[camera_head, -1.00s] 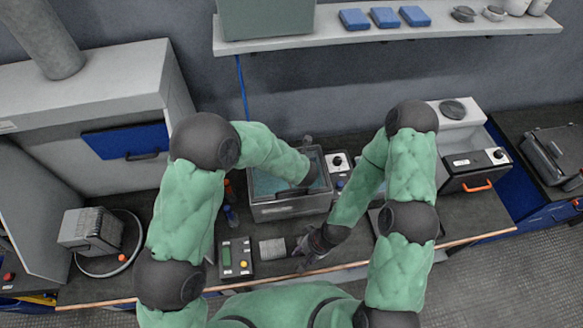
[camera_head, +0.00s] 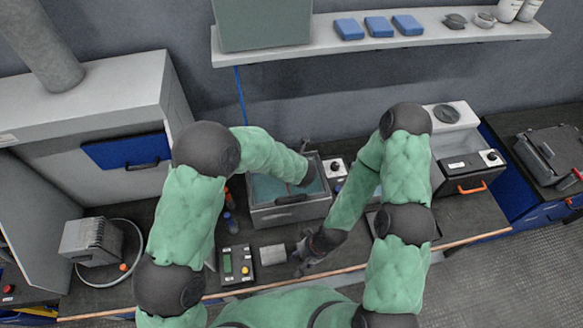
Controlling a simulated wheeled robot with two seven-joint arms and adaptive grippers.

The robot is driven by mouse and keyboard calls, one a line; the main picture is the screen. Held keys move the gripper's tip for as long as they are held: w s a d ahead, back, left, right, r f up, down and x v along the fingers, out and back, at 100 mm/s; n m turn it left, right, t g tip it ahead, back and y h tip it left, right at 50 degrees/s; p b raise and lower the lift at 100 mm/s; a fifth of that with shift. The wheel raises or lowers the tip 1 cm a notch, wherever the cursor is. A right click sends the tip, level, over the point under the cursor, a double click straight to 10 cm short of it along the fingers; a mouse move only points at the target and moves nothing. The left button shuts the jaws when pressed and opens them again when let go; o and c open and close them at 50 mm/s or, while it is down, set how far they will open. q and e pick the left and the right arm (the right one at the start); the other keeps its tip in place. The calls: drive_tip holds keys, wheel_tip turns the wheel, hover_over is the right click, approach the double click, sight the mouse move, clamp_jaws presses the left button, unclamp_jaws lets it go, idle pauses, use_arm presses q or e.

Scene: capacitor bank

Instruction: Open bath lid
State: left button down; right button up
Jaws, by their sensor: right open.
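The bath (camera_head: 290,215) is a grey metal box on the counter, with teal showing inside its top. Its lid (camera_head: 292,199) has a dark handle near the front edge and appears to lie down over the top; its exact angle is hard to tell.
A control box (camera_head: 236,266) with a yellow button and a small grey block (camera_head: 272,256) lie in front of the bath. Small bottles (camera_head: 230,220) stand left of it. A dial unit (camera_head: 336,168) stands at its right. A shelf (camera_head: 380,42) hangs behind.

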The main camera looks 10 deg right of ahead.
idle(0.8)
use_arm(q)
drive_tip(key=v, duration=1.2)
